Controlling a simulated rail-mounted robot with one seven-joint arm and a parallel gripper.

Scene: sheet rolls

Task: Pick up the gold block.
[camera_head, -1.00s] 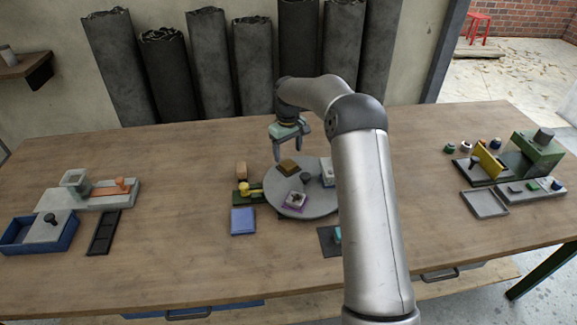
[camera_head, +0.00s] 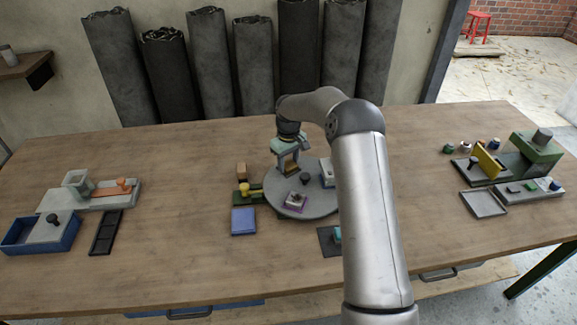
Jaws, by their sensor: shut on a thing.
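The gold block (camera_head: 291,169) is at the back of the round grey turntable (camera_head: 325,203). My gripper (camera_head: 288,168) points down over it, with a finger on each side, and is shut on the block. The fingers partly cover the block. I cannot tell whether the block touches the turntable or is just clear of it.
A purple-edged piece (camera_head: 296,201), a dark knob (camera_head: 304,179) and a white block (camera_head: 327,172) are on the turntable. A green base with a yellow knob (camera_head: 245,188) and a blue square (camera_head: 243,221) lie to its left. The table's middle left is clear.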

